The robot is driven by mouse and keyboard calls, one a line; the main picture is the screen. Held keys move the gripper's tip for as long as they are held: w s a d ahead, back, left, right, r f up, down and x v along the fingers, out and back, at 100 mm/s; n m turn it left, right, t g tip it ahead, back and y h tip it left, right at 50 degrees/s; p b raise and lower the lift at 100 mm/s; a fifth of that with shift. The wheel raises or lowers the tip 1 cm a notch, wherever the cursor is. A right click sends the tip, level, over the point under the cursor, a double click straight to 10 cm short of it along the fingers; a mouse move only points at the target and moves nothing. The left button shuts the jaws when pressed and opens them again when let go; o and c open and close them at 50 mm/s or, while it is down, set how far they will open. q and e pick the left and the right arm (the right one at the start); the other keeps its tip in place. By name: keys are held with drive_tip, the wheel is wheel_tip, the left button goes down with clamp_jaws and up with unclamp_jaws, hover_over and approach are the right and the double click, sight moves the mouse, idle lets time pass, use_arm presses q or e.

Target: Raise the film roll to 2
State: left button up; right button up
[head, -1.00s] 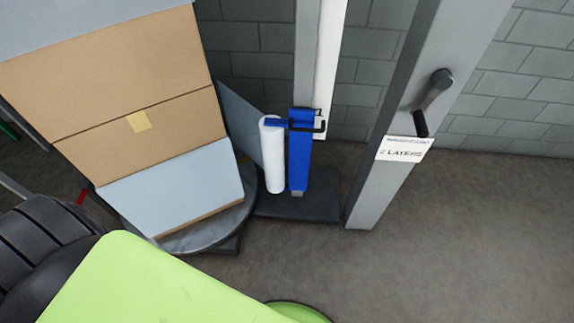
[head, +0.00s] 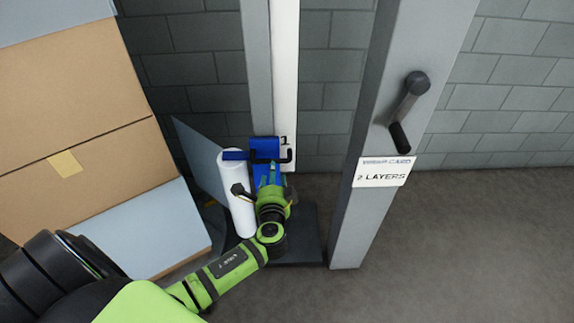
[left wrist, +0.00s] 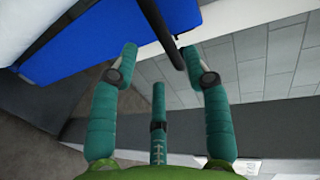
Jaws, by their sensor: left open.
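The white film roll (head: 238,205) stands upright beside the blue carriage (head: 264,147) on the grey mast (head: 258,70). A white strip (head: 285,80) on the mast shows a "1" next to the carriage. A black handle (head: 287,158) sticks out of the carriage's front. My left gripper (head: 272,172) is at the carriage, just below the handle, and partly hides it. In the left wrist view my left gripper (left wrist: 166,68) is open, with the dark handle bar (left wrist: 163,32) just beyond and between its fingertips. The blue carriage (left wrist: 100,40) fills the upper left there. My right gripper is not in view.
A wrapped stack of brown boxes (head: 75,90) stands at the left. A grey post (head: 385,110) with a black crank (head: 408,105) and a card reading "2 LAYERS" (head: 384,172) stands to the right of the mast. Floor at the right is clear.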

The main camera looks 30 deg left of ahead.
use_arm(q)
drive_tip(key=x, duration=0.7)
drive_tip(key=shift+s+a+r+b, duration=0.1)
drive_tip(key=shift+r+b, duration=0.1)
drive_tip(key=shift+b, duration=0.1)
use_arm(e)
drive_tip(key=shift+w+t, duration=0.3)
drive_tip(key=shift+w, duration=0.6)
use_arm(q)
clamp_jaws()
